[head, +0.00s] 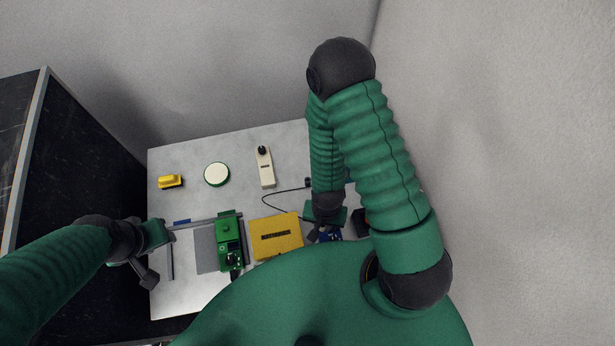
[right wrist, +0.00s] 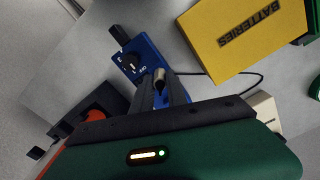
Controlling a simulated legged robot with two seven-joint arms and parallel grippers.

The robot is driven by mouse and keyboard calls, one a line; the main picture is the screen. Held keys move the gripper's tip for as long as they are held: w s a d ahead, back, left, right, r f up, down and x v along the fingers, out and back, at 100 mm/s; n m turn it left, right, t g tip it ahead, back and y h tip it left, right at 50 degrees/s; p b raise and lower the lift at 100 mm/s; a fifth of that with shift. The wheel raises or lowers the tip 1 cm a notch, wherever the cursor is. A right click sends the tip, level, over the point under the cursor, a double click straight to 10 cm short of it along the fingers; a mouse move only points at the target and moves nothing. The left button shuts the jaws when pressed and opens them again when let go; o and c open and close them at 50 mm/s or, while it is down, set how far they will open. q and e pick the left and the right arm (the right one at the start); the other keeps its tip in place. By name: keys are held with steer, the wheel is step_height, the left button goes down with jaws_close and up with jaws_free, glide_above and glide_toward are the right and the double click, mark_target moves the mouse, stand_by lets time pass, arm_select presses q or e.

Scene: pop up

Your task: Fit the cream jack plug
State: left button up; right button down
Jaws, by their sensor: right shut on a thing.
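My right gripper (head: 316,228) is low over the right part of the table. In the right wrist view its fingers (right wrist: 165,90) are shut on a small jack plug (right wrist: 159,78); only a greyish metallic piece shows, and its cream colour is not clear. A blue pedal (right wrist: 140,62) with a black knob lies just beyond the fingertips; whether the plug touches it I cannot tell. It also shows in the head view (head: 331,235), partly hidden. A black cable (head: 275,203) runs toward my right gripper. My left gripper (head: 158,234) is at the table's left edge; its jaws are unclear.
A yellow batteries box (head: 275,238) lies left of the blue pedal, with a green device (head: 229,245) beyond it. A cream pedal (head: 265,170), a round cream-topped piece (head: 217,174) and a yellow block (head: 170,181) stand at the back. A black box (right wrist: 95,105) is close to my right gripper.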

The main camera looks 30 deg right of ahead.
steer(key=shift+f, duration=0.3)
steer(key=c, duration=1.2)
jaws_free()
steer(key=shift+r, duration=0.1)
steer(key=shift+c, duration=0.2)
steer(key=r, duration=0.5)
steer(key=shift+w+r+p, duration=0.15)
steer(key=shift+w+p, duration=0.05)
steer(key=shift+p, duration=0.15)
step_height(320, 180, up, 11)
steer(key=p, duration=1)
steer(key=shift+s+r+p, duration=0.15)
steer(key=shift+r+p, duration=0.05)
steer(key=shift+p, duration=0.2)
